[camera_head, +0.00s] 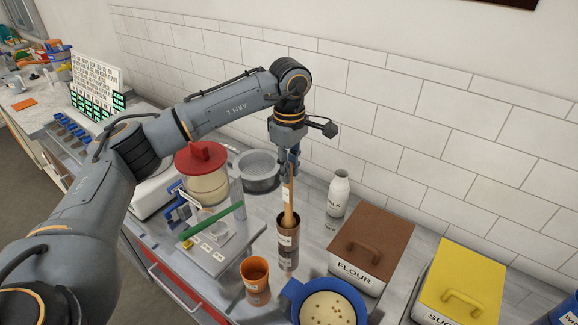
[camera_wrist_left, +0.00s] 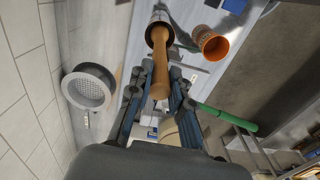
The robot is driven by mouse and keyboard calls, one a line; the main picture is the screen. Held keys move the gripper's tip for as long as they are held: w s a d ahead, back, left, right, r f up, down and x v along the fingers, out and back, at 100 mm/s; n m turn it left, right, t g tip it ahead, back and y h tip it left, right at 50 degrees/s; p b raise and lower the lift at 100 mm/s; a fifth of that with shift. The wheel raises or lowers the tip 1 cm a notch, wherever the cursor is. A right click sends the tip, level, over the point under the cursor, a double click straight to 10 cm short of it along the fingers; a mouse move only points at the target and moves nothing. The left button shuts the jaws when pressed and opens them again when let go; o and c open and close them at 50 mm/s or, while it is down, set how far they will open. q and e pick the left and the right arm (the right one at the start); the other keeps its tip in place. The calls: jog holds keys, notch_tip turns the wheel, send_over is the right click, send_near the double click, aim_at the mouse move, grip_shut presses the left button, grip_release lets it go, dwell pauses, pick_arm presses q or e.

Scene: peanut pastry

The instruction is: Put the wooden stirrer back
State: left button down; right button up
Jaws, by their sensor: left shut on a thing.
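My left gripper (camera_head: 289,172) is shut on the wooden stirrer (camera_head: 289,203) near its upper end. The stirrer hangs almost upright, its lower end at the mouth of a tall brown labelled canister (camera_head: 288,254). How far it reaches inside is unclear. In the left wrist view, the stirrer (camera_wrist_left: 160,65) runs from between the fingers (camera_wrist_left: 160,88) toward the canister's opening (camera_wrist_left: 158,17). My right gripper is not in view.
Close around the canister are an orange cup (camera_head: 255,284), a blue pan (camera_head: 292,291), a brown-lidded flour box (camera_head: 372,236) and a white milk bottle (camera_head: 338,194). A grey sieve (camera_head: 259,180), red-lidded jar (camera_head: 207,186) and green rod (camera_head: 212,222) are left. A tiled wall (camera_head: 400,90) stands behind.

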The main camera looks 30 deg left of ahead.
pick_arm(q)
jog(key=shift+f+b, duration=1.65)
jog(key=shift+f, duration=1)
jog(key=c, duration=1.1)
grip_release()
jog(key=shift+c, duration=0.2)
notch_tip(320, 180, up, 12)
jog(key=shift+r, duration=0.1)
